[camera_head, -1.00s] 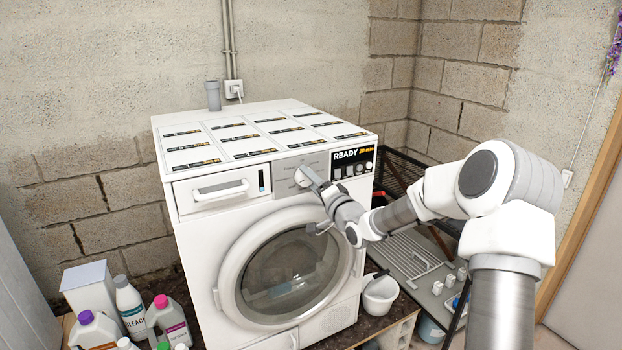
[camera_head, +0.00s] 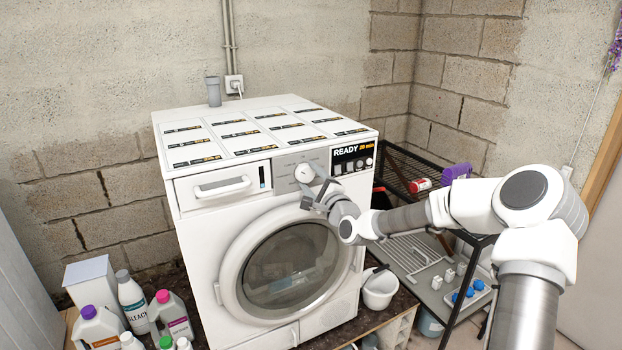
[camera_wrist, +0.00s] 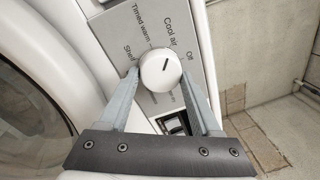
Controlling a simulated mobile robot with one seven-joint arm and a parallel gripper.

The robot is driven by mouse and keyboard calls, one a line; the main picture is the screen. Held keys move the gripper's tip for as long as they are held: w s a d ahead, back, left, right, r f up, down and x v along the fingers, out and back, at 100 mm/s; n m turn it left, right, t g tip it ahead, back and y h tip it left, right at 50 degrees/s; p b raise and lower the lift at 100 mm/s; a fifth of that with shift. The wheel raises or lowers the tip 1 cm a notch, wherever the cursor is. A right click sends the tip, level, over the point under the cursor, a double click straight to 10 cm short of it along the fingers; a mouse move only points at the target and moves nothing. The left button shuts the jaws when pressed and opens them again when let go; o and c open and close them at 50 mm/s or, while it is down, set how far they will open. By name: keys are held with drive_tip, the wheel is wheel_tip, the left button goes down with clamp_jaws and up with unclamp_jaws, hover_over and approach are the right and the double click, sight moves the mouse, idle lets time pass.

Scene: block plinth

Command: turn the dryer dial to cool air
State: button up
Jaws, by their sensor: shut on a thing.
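The dryer (camera_head: 215,240) is a white front loader with its round door closed. Its white round dial (camera_head: 305,172) sits on a grey panel and also shows in the wrist view (camera_wrist: 154,76). The dial's short dark mark points up and slightly right, near the "Cool air" label (camera_wrist: 170,33) and the "Off" label (camera_wrist: 190,57); exactly which it meets is hard to tell. My gripper (camera_head: 314,187) is at the panel, and in the wrist view its fingers (camera_wrist: 160,82) are shut on the dial from both sides. Some lower labels are partly hidden by the fingers.
The display (camera_head: 353,152) reads READY, with buttons below it. A drawer handle (camera_head: 222,187) is left of the dial. Several bottles (camera_head: 133,300) stand at lower left.

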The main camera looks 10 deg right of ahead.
drive_tip(key=shift+m, duration=0.7)
drive_tip(key=o, duration=1.4)
drive_tip(key=v, duration=1.7)
drive_tip(key=shift+s+r, duration=0.1)
drive_tip(key=shift+s, duration=0.15)
